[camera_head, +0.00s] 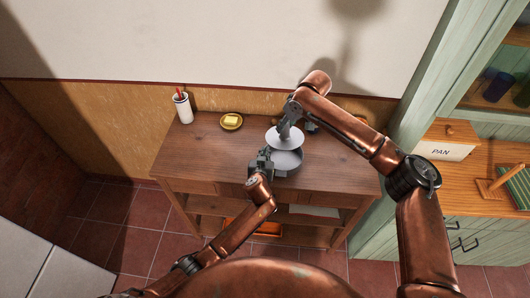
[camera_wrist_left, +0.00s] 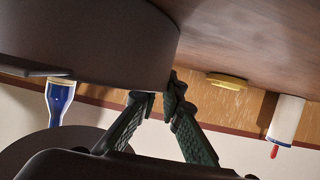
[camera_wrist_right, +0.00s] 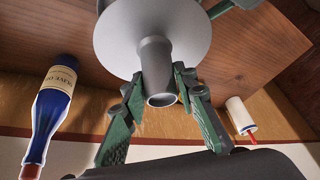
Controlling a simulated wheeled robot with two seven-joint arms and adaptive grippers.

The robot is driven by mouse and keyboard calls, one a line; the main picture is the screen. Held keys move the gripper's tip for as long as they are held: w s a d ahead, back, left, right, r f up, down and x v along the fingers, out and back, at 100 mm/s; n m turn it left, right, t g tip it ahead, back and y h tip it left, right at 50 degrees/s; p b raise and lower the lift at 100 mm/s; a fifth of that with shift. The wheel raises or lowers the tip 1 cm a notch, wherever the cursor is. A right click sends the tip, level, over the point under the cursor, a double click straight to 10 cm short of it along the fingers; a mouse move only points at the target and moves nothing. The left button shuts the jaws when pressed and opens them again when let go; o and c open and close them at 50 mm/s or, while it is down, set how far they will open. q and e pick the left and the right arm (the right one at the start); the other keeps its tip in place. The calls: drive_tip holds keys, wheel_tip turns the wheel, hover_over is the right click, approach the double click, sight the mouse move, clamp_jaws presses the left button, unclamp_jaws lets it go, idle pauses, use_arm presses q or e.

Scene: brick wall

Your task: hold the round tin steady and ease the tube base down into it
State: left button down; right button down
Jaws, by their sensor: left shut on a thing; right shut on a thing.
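The round tin (camera_head: 290,168) is grey and stands on the wooden table; its wall fills the upper left of the left wrist view (camera_wrist_left: 80,40). My left gripper (camera_head: 264,162) is shut on the tin's wall at its left side. The tube base (camera_head: 278,140), a pale grey disc with a short tube, is over the far part of the tin. My right gripper (camera_head: 285,125) is shut on the tube. I cannot tell whether disc and tin touch.
A white cup with red sticks (camera_head: 183,108) and a yellow block on a small dish (camera_head: 231,121) stand at the table's back left. A blue bottle (camera_wrist_right: 53,105) stands near the tin. The table's left part is clear. A green cabinet (camera_head: 420,100) borders the right.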

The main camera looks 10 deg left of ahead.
use_arm(q)
drive_tip(key=c, duration=2)
unclamp_jaws()
drive_tip(key=shift+s, duration=0.1)
drive_tip(key=v, duration=1.2)
drive_tip(key=shift+a, duration=0.1)
